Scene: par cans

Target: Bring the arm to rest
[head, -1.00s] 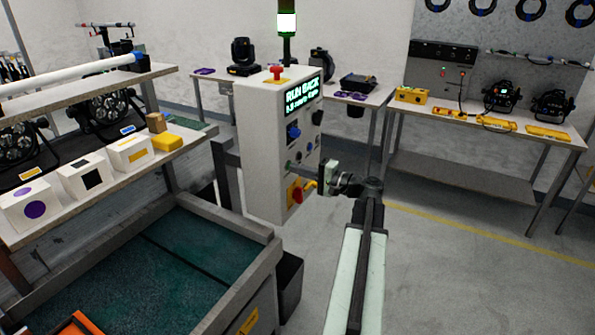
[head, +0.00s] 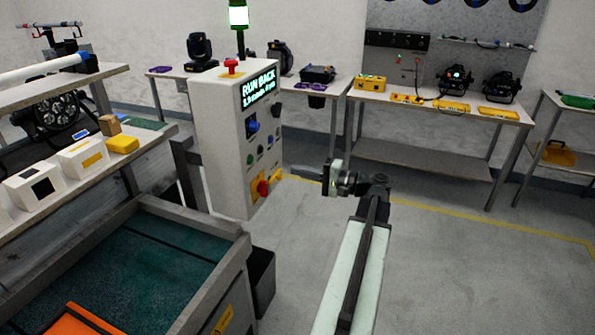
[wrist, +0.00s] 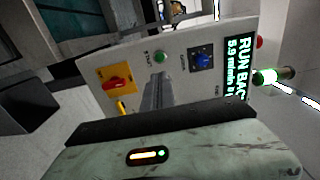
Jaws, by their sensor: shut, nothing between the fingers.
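My arm reaches forward in the head view, with my gripper (head: 331,178) at its far end, bent to the left towards the white control box (head: 215,140). A gap of floor shows between them. In the wrist view my gripper's fingers (wrist: 156,88) are shut and empty, in front of the control box (wrist: 135,70), which appears turned on its side. The box carries a lit screen (head: 259,88) reading "RUN BACK", a blue knob (wrist: 202,61), a green button (wrist: 159,57) and a red switch (wrist: 117,84) on a yellow plate.
A green-topped conveyor or bin (head: 150,250) with a grey frame stands at left front. A shelf (head: 150,147) with white boxes is above it. A dark bin (head: 262,280) stands beside the frame. Workbenches (head: 430,115) line the back wall. The floor at right (head: 470,270) is clear.

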